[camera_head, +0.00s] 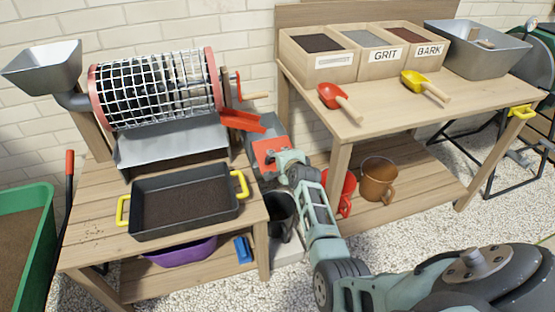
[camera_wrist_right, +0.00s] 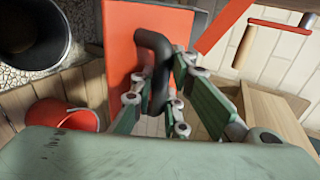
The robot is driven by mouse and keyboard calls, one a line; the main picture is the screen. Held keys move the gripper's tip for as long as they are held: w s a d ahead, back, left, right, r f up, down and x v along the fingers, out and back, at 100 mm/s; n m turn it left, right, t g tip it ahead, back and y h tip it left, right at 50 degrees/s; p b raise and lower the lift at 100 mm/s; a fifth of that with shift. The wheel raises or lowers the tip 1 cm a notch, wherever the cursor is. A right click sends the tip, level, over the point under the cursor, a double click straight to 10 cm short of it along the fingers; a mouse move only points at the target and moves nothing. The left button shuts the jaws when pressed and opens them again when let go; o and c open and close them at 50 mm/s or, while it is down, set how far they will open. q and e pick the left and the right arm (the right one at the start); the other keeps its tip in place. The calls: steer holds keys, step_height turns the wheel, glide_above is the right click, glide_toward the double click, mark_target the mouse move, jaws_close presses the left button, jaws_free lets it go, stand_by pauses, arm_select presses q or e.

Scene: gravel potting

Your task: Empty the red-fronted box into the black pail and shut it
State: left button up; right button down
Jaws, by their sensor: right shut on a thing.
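The red-fronted box (camera_head: 268,154) is a grey bin with a red front, beside the sieve drum's table. In the right wrist view its red front (camera_wrist_right: 122,58) fills the middle, with a black loop handle (camera_wrist_right: 150,45). My right gripper (camera_head: 287,160) is at that front; in the wrist view its fingers (camera_wrist_right: 167,88) are shut on the handle. The black pail (camera_head: 280,222) stands on a low base below the box, partly hidden by my right arm. Its open mouth shows in the wrist view (camera_wrist_right: 32,32). The box's contents are hidden. My left gripper is not in view.
A red chute (camera_head: 240,119) of the sieve drum (camera_head: 155,90) ends just above the box. A black tray (camera_head: 185,202) with yellow handles sits on the left table. A red pot (camera_head: 345,190) and a brown pot (camera_head: 378,180) stand on the right bench's lower shelf.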

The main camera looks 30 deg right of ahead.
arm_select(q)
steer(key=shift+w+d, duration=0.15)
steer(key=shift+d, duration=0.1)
arm_select(e)
steer(key=shift+r, duration=0.15)
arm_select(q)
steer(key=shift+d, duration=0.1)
arm_select(e)
steer(key=c, duration=2)
jaws_free()
steer(key=shift+r, duration=0.1)
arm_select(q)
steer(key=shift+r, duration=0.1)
arm_select(e)
steer(key=v, duration=1.2)
